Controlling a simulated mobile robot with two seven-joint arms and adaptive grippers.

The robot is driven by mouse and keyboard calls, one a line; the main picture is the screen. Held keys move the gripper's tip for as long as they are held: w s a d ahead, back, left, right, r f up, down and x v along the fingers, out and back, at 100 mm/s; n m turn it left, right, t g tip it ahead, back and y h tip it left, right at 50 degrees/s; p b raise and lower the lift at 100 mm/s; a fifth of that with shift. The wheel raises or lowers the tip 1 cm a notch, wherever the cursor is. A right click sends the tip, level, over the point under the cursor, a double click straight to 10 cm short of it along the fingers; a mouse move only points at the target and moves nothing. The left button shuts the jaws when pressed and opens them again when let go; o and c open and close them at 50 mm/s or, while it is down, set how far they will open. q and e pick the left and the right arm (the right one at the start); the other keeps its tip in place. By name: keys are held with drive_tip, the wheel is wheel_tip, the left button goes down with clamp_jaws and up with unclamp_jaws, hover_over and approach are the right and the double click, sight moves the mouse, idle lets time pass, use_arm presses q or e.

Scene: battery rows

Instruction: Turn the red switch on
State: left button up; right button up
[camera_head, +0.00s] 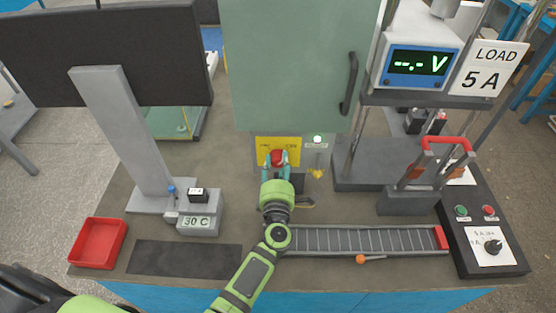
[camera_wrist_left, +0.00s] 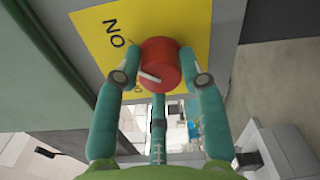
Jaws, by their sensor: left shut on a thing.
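The red switch (camera_head: 277,157) is a round red knob on a yellow plate (camera_head: 291,146) below the green cabinet door. In the left wrist view the red switch (camera_wrist_left: 159,64) has a pale pointer mark slanting across its face, and part of the word "NO" shows beside it on the yellow plate (camera_wrist_left: 98,36). My left gripper (camera_head: 277,160) is at the switch, with its teal fingers shut on the knob from both sides; the fingers also show in the left wrist view (camera_wrist_left: 160,78). My right gripper is not in view.
A voltage display (camera_head: 417,63) reads dashes. A slatted rack (camera_head: 355,240), a red tray (camera_head: 98,243) and a control box (camera_head: 485,235) occupy the bench.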

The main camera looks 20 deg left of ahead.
use_arm(q)
drive_tip(key=shift+m, duration=0.6)
drive_tip(key=shift+p, duration=0.3)
drive_tip(key=o, duration=1.1)
drive_tip(key=shift+o, duration=0.2)
drive_tip(key=shift+s, duration=0.1)
drive_tip(key=v, duration=1.2)
